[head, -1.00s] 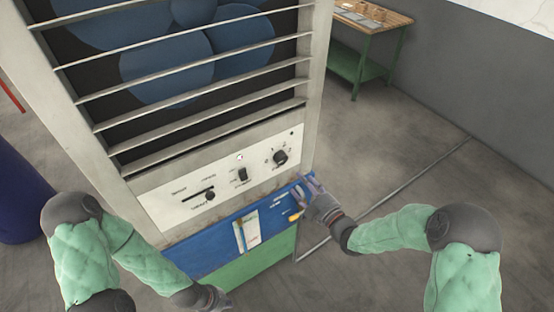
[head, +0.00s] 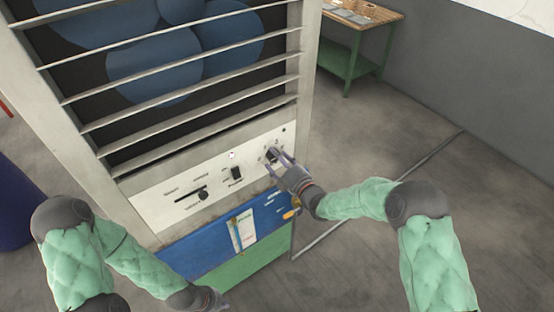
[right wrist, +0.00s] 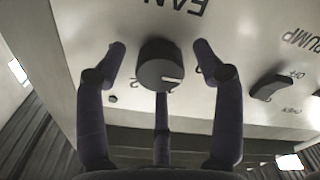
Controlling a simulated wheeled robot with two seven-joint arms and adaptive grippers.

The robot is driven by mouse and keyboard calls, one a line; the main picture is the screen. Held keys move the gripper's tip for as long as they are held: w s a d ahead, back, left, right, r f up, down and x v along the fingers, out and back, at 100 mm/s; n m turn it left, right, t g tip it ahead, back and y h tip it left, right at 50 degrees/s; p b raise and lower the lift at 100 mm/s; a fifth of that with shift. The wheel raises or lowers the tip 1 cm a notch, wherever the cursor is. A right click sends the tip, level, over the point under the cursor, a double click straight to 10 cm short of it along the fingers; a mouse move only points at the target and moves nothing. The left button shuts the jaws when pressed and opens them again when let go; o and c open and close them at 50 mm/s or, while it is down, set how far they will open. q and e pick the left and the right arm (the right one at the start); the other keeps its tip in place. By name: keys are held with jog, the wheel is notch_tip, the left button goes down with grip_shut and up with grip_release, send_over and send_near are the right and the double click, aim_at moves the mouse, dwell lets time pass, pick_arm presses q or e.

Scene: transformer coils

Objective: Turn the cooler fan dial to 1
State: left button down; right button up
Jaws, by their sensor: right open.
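The cooler fan dial (right wrist: 160,68) is a dark round knob with a white pointer line on the white control panel (head: 160,193), below the "FAN" lettering. In the right wrist view it sits between the fingers of my right gripper (right wrist: 160,60), which is open with a finger on each side and a gap to the knob. In the head view my right gripper (head: 279,161) is at the panel's right end and partly covers the dial (head: 271,155). My left gripper (head: 218,303) is low at the bottom edge, away from the panel; its fingers are mostly cut off.
A pump switch (right wrist: 270,87) is beside the dial, and also shows in the head view (head: 236,174). A slider with a small knob (head: 203,195) is further left. Louvre slats are above, a blue panel (head: 205,262) below. A green workbench (head: 350,62) stands behind; floor right is clear.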

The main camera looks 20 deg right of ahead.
jog(key=c, duration=1.1)
jog(key=shift+c, duration=0.2)
jog(key=shift+f+m+b, duration=0.1)
jog(key=shift+m+b, duration=0.65)
jog(key=shift+m, duration=0.35)
jog(key=m+b, duration=0.2)
jog(key=m, duration=0.1)
jog(key=m+b, duration=0.1)
jog(key=m, duration=0.2)
jog(key=shift+m, duration=0.4)
jog(key=shift+m+b, duration=0.4)
jog(key=shift+m, duration=0.9)
